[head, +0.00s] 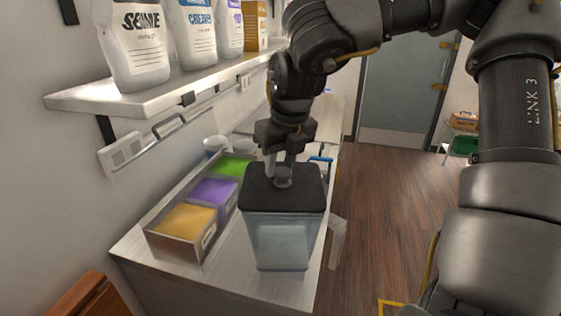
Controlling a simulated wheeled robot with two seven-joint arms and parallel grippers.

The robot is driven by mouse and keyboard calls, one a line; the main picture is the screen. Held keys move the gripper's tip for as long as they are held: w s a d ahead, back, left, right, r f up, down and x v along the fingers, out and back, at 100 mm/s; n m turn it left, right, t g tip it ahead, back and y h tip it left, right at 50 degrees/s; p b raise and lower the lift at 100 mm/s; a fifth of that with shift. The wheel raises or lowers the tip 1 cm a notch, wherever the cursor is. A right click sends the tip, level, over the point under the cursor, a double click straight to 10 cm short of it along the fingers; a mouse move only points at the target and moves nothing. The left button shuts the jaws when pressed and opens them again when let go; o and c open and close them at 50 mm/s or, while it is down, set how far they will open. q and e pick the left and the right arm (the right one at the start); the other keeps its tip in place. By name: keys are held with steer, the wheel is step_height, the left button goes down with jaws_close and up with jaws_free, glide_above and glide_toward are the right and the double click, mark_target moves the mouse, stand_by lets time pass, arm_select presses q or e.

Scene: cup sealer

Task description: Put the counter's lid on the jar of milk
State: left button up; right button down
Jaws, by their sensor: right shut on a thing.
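The jar of milk (282,245), a clear square container with pale contents, stands on the counter at its near right part. The dark square lid (262,193) with a round knob is over the jar's mouth and lines up with it. From this angle I cannot tell whether the lid rests fully on the rim or is slightly above it. My right gripper (284,170) points down and is shut on the lid's knob. My left gripper is not in view.
A bin (153,236) with yellow, purple and green compartments is left of the jar on the counter (222,283). White cups (214,144) stand behind it. A wall shelf (150,97) with labelled bags is above left. Open wooden floor (390,200) lies to the right.

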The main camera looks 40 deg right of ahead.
steer(key=shift+f+b, duration=0.3)
steer(key=shift+b, duration=0.2)
stand_by(0.3)
steer(key=c, duration=1)
jaws_free()
steer(key=shift+o, duration=0.5)
steer(key=o, duration=0.4)
steer(key=shift+s+r, duration=0.1)
steer(key=shift+r+p, duration=2.25)
steer(key=shift+r, duration=1.15)
